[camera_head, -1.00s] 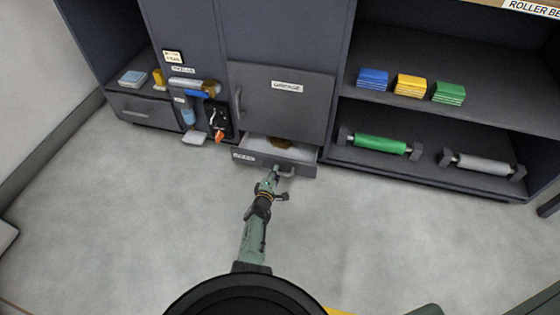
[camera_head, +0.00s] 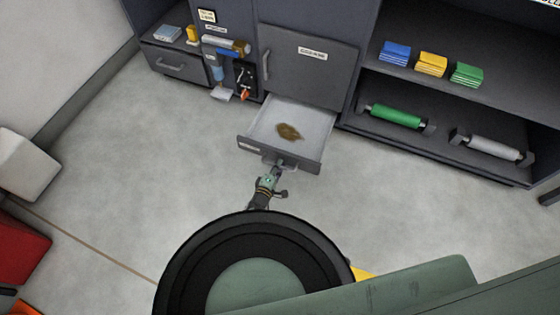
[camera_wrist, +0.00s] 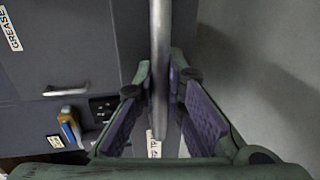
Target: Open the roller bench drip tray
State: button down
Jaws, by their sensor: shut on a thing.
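The drip tray (camera_head: 306,122) is a shallow drawer low in the dark cabinet, pulled well out, with a brown stain on its pale floor. Its bar handle (camera_head: 280,164) is on the front face. My gripper (camera_head: 273,174) is at this handle, in front of the tray. In the wrist view the handle bar (camera_wrist: 160,70) runs between the two purple-padded fingers of my gripper (camera_wrist: 160,112), which is shut on it. The exact finger contact is partly hidden by the bar.
A closed door (camera_head: 309,68) with a label is above the tray. Green (camera_head: 396,116) and grey (camera_head: 493,148) rollers lie on the lower shelf at right. A grey block (camera_head: 27,163) and a red object (camera_head: 20,248) stand at far left. The floor around the tray is clear.

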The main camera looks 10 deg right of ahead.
jog(key=c, duration=1.7)
grip_release()
jog(key=shift+o, duration=0.2)
